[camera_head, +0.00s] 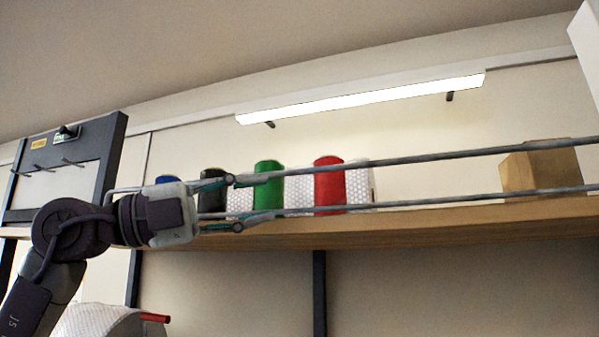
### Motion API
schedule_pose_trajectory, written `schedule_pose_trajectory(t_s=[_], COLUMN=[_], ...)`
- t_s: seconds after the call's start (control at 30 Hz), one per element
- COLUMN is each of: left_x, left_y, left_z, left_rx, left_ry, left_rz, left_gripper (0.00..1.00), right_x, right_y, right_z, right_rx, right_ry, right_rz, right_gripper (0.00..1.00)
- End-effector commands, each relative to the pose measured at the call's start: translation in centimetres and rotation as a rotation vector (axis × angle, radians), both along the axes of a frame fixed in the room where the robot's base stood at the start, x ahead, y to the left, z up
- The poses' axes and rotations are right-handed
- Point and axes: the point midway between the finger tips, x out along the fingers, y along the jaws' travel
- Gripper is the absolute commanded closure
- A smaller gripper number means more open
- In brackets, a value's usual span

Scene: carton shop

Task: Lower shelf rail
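The shelf rail (455,154) is a grey frame of two long, roughly parallel bars along the front of a wooden shelf (430,226). Its upper bar stands well above the shelf board, and its lower bar (440,200) runs near the board's front. My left gripper (239,204) is at the rail's left part, with its fingers pointing right. The fingers are spread, one near the upper bar and one just below the lower bar. I cannot tell whether they touch the rail. The gripper body hides part of the rail's left end. My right gripper is not in view.
Behind the rail stand blue (165,179), black (211,173), green (268,168) and red (328,170) rolls, white bubble-wrap rolls (359,186) and a brown carton (541,167). A lit lamp (360,98) hangs above. A dark-framed board (68,160) stands left. A white roll (92,321) is below.

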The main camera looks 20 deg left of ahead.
Motion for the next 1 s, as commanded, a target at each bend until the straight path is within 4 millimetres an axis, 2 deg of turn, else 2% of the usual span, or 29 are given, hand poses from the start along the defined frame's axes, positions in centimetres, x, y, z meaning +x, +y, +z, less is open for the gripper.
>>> schedule_pose_trajectory(t_s=[0.03,0.17,0.23,0.33,0.47,0.8,1.0], left_x=[-1.0,-2.4,-2.8,-2.7,-1.7,3.1,5.3], left_y=[1.6,4.5,5.2,5.3,4.2,-1.2,-3.5], left_z=[1.3,2.8,3.1,3.3,3.6,4.8,5.1], left_rx=[0.025,0.055,0.061,0.064,0.066,0.065,0.064], left_ry=[0.006,0.05,0.063,0.072,0.074,0.072,0.071], left_rz=[0.06,0.163,0.191,0.206,0.203,0.199,0.201], left_gripper=[0.65,0.65,0.65,0.65,0.65,0.65,0.65], right_x=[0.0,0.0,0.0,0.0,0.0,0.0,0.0], right_y=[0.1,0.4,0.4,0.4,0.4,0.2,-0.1], right_z=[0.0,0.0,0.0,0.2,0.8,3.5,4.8], right_rx=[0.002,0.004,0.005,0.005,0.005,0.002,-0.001], right_ry=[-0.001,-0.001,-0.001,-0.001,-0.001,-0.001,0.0], right_rz=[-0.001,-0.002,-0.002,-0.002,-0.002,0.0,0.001], right_gripper=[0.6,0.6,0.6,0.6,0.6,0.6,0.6])
